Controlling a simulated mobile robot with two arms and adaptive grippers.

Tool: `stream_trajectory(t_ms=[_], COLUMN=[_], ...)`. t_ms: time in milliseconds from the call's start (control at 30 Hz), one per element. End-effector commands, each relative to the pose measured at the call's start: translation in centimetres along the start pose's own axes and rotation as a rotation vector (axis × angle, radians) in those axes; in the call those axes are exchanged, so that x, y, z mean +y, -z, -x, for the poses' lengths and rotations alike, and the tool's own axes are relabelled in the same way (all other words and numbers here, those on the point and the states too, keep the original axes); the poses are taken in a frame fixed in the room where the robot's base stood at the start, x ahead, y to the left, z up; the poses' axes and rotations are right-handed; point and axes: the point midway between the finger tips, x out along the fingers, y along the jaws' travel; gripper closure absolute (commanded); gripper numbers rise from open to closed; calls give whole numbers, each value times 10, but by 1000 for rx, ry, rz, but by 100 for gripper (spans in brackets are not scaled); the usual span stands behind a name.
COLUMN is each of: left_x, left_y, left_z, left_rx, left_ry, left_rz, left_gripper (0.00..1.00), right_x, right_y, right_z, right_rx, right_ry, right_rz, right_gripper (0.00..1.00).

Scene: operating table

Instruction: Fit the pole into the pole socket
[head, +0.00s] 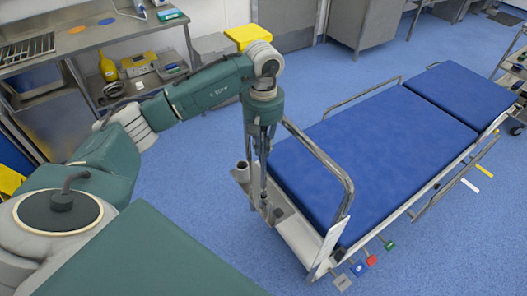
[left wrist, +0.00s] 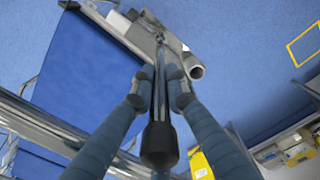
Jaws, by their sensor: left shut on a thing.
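My left gripper (head: 263,188) points down over the near end of the blue-padded stretcher (head: 365,143). In the left wrist view its two fingers (left wrist: 160,80) are shut on a slim shiny metal pole (left wrist: 160,98) with a black end cap (left wrist: 159,147) towards the camera. The pole's far end reaches down to the pale end platform of the stretcher (head: 299,232). Whether it is inside anything there I cannot tell. An open grey tube, likely the pole socket (head: 242,171), stands beside the gripper; it also shows in the left wrist view (left wrist: 195,71). My right gripper is out of view.
A curved metal rail (head: 335,170) rises close to the right of the gripper. A steel bench (head: 90,45) with a yellow bottle (head: 107,68) below stands at the left. A yellow-lidded bin (head: 247,36) stands behind. Blue floor lies free left of the stretcher.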

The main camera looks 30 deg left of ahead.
Motion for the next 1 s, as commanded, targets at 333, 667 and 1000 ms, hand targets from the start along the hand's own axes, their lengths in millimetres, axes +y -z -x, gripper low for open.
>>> stream_trajectory(t_ms=[333, 667, 1000], left_x=[0, 0, 0], left_y=[0, 0, 0], left_z=[-30, -32, -31], left_rx=[0, -1, -1], left_ry=[0, 1, 1], left_rz=[0, 0, 0], left_gripper=[100, 74, 67], right_x=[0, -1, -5], right_y=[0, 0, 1], right_z=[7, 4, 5], right_rx=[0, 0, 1], right_ry=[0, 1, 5], right_rz=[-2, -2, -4], right_gripper=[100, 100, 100])
